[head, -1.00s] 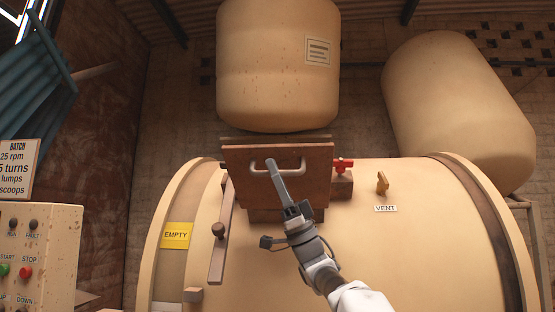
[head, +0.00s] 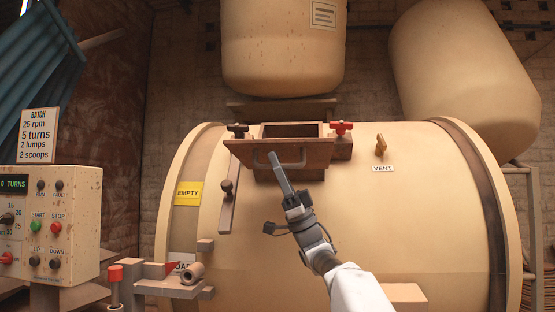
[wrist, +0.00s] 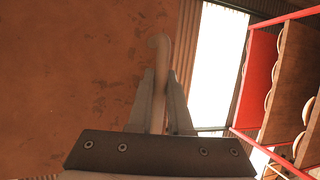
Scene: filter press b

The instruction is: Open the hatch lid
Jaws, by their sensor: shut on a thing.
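The hatch lid (head: 240,151) is a rusty brown plate on top of the cream drum (head: 400,220). It stands raised in front of the hatch opening (head: 292,130) and leans toward me, its handle face turned forward and down. The frame's rim shows behind it; the inside is mostly hidden. My gripper (head: 273,158) is shut on the lid's pale bar handle (head: 297,163). In the wrist view, the handle (wrist: 160,58) passes between my two fingers (wrist: 160,100), with the lid's brown face (wrist: 70,70) filling the left.
A red-handled clamp (head: 341,128) and a black-handled clamp (head: 237,130) flank the opening. A lever with a dark knob (head: 227,187) is at left. A hopper (head: 283,50) hangs above. A control box (head: 50,225) and bracket (head: 175,287) stand at lower left.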

